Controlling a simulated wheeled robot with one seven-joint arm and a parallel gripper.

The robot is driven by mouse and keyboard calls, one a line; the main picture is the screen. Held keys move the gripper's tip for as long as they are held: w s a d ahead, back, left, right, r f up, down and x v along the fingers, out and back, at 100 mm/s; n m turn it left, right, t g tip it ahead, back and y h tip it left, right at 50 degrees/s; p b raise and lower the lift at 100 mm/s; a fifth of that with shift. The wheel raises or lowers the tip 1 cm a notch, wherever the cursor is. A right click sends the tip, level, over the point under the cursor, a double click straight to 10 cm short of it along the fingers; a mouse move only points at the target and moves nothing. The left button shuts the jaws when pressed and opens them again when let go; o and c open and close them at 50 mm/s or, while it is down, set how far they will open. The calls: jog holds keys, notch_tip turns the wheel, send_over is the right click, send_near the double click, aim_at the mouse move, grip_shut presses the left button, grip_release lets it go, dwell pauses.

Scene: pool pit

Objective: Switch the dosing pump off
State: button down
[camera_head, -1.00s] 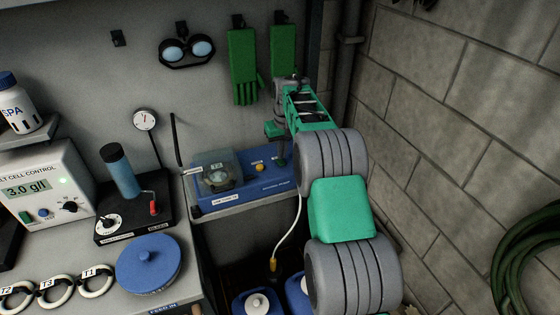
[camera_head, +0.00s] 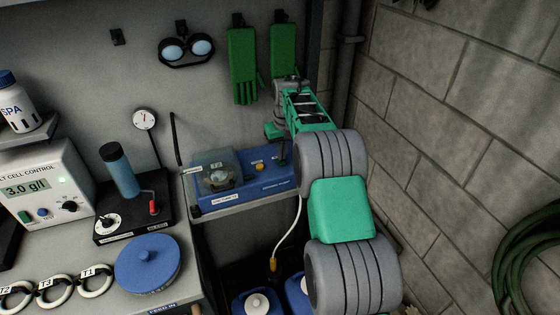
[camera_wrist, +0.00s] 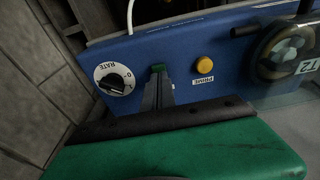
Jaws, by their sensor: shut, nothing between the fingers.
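The blue dosing pump (camera_head: 245,198) sits on a shelf against the back wall; it also shows upside down in the wrist view (camera_wrist: 220,83). In the head view my gripper (camera_head: 283,160) is over the pump's right part, and my arm hides that end.
The pump's clear-covered head (camera_head: 217,172) is at its left. A black stand with a blue cylinder (camera_head: 120,170) and the salt cell control box (camera_head: 45,185) are further left. A block wall (camera_head: 450,130) stands close on the right. Green gloves (camera_head: 243,65) hang above.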

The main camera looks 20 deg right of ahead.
aim_at(281, 163)
jog(key=shift+f+b, duration=0.4)
jog(key=shift+f, duration=0.35)
notch_tip(281, 163, up, 7)
jog(key=p, duration=0.5)
jog(key=shift+r, duration=0.1)
dwell(0.3)
jog(key=s+a+r+t+b, duration=0.1)
jog(key=s+a+r, duration=0.75)
jog(key=s, duration=0.35)
jog(key=s+a+f+t, duration=0.1)
jog(key=s+a, duration=0.1)
jog(key=s, duration=0.8)
jog(key=s+a+f+b, duration=0.1)
jog(key=s+a+f, duration=0.1)
jog(key=s, duration=0.7)
jog(key=shift+s+a+t, duration=0.4)
jog(key=shift+a, duration=0.2)
